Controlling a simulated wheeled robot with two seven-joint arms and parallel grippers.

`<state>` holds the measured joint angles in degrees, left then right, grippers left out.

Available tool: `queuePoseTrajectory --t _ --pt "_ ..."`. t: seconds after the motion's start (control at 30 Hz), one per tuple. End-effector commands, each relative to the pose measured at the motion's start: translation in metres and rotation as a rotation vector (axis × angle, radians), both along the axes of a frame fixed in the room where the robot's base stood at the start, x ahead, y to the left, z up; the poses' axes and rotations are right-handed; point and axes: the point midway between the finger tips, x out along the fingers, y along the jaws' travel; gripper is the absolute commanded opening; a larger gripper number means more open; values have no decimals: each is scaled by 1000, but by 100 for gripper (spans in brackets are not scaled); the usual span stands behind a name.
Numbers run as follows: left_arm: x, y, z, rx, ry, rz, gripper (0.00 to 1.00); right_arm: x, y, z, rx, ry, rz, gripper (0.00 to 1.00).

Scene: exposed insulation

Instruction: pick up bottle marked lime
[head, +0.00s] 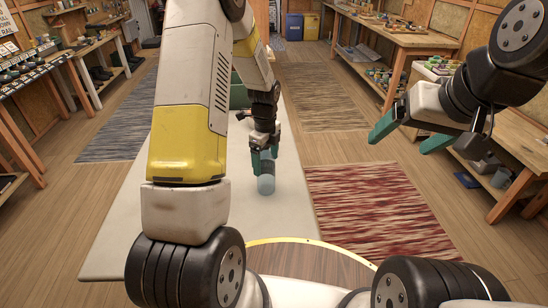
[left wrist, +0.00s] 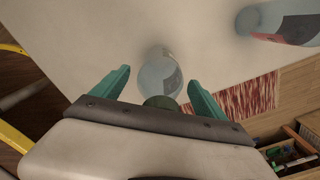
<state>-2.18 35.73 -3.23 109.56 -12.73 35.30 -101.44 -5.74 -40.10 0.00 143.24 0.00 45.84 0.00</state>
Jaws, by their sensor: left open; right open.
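A clear bottle (left wrist: 160,76) with a dark cap stands between the two teal fingers of my left gripper (left wrist: 158,80) in the left wrist view. The fingers are open, with a gap on each side of it. In the head view my left gripper (head: 263,160) points down over the pale table, and a clear bottle (head: 266,186) shows at its fingertips. A second clear bottle (left wrist: 252,20) with a dark and red label is at the upper right of the left wrist view. I cannot read lime on either. My right gripper (head: 408,132) is open and empty, off to the right.
The pale table (head: 130,235) is mostly bare in front. A green object (head: 238,97) stands farther back on it, partly hidden by my left arm. A red striped rug (head: 375,205) lies on the floor to the right. Cluttered workbenches (head: 395,38) line both sides.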

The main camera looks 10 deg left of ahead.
Motion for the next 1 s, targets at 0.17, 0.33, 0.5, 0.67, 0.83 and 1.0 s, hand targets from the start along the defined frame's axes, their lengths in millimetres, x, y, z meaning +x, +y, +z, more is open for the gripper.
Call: queuePoseTrajectory --t 0.17,0.33,0.5,0.67,0.83,1.0 --pt "0 0 0 0 0 1 68 0 0 0 0 0 0 82" --pt "0 0 1 0 0 1 34 0 0 0 0 0 0 82" --pt "0 0 1 0 0 1 1 0 0 0 0 0 0 82" --pt "0 0 1 0 -1 1 0 0 0 0 0 0 0 82" --pt "0 0 1 0 -1 1 0 0 0 0 0 0 0 82" --pt "1 0 10 -1 -2 1 0 0 0 0 0 0 0 82"
